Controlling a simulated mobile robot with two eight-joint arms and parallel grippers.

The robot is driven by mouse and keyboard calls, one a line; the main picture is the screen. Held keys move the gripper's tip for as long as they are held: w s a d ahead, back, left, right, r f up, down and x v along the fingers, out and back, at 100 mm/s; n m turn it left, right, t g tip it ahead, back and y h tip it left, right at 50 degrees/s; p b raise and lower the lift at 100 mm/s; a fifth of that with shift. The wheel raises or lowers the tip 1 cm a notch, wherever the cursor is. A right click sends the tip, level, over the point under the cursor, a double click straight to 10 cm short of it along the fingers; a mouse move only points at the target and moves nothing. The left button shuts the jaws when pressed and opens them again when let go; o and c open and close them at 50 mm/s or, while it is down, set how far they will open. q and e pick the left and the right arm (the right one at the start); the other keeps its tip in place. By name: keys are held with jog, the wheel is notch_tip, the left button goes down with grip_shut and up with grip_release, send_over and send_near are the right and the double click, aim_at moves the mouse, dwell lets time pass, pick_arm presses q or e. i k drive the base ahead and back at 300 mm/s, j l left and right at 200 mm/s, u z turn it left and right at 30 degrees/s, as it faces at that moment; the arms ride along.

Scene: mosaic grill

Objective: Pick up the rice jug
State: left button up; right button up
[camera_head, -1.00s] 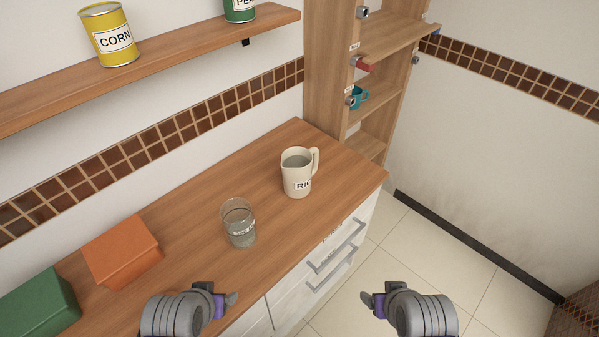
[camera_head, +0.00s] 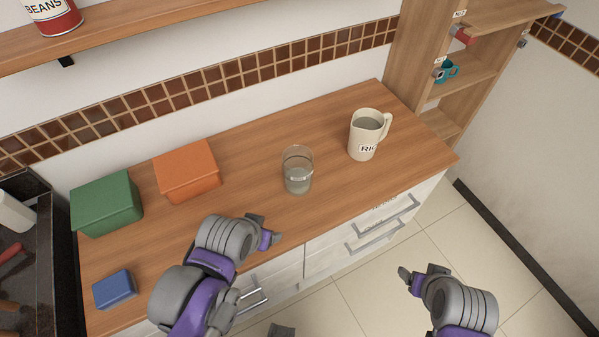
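The rice jug (camera_head: 364,139) is cream-coloured, with a handle on its right side and a partly visible label starting "RI". It stands upright on the wooden counter (camera_head: 350,196), near its right end. My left gripper (camera_head: 268,230) is over the counter's front edge, to the lower left of the jug and apart from it. My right gripper (camera_head: 419,275) is in front of the counter above the floor, below and right of the jug. It touches nothing. The finger gap of either gripper is not clear from this angle.
A clear glass (camera_head: 298,176) stands left of the jug. An orange box (camera_head: 188,172), a green box (camera_head: 107,204) and a small blue box (camera_head: 114,289) sit further left. A shelf unit (camera_head: 440,88) with a teal mug (camera_head: 447,71) rises behind the right end. A bean can (camera_head: 52,16) is on the wall shelf.

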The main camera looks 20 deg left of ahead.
aim_at(369, 126)
jog(key=l+u, duration=0.45)
jog(key=l, duration=0.2)
jog(key=k+l+u, duration=0.1)
jog(key=l+u, duration=0.3)
jog(key=l, duration=0.25)
jog(key=i+l+u, duration=0.15)
jog(key=l+u, duration=0.15)
jog(key=i, duration=0.25)
